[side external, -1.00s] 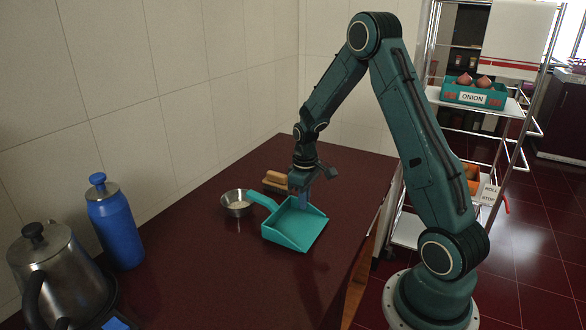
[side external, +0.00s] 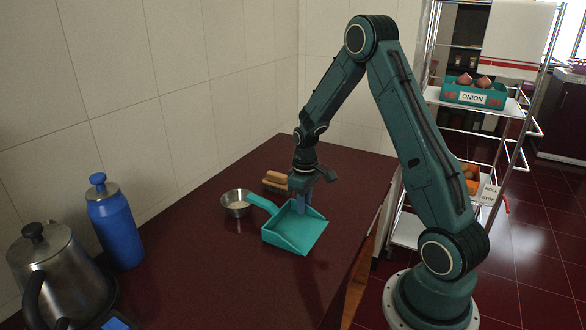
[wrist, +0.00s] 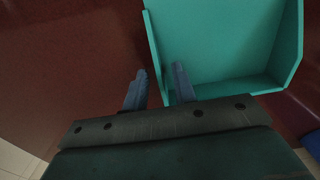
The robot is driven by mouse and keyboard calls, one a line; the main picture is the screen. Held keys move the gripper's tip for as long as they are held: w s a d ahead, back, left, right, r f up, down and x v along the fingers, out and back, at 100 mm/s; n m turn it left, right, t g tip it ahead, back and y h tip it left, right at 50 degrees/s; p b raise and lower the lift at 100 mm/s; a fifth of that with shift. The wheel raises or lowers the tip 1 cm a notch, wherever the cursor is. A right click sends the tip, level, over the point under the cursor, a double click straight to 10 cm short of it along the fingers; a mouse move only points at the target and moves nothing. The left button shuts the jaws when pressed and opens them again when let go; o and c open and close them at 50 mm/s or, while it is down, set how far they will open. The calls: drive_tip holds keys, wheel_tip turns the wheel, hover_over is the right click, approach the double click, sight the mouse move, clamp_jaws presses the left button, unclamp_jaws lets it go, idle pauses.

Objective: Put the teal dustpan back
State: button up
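The teal dustpan (side external: 296,230) lies flat on the dark red counter, its handle pointing to the upper left and resting near a small metal bowl. In the wrist view its tray (wrist: 220,35) fills the upper right. My gripper (side external: 301,205) points down at the far side of the tray. In the wrist view its two blue fingers (wrist: 160,80) are apart, one outside the tray's side wall and one inside it. The wall runs between them, with gaps seen at both sides; contact is not visible.
The small metal bowl (side external: 237,203) stands beside the handle. Brown objects (side external: 276,181) lie behind it. A blue bottle (side external: 115,225) and a steel kettle (side external: 58,275) stand at the left. A trolley (side external: 478,115) with an onion crate (side external: 473,97) stands beyond the counter.

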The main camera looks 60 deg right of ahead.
drive_tip(key=shift+r, duration=0.15)
wheel_tip(320, 180, up, 12)
idle(0.6)
idle(0.5)
drive_tip(key=s+a+r+t, duration=0.3)
drive_tip(key=s+a+r, duration=0.4)
drive_tip(key=a+r, duration=0.5)
drive_tip(key=s+a+t, duration=0.2)
drive_tip(key=s+a, duration=0.7)
drive_tip(key=s, duration=0.3)
drive_tip(key=shift+r+t, duration=0.3)
drive_tip(key=shift+r, duration=0.05)
idle(0.4)
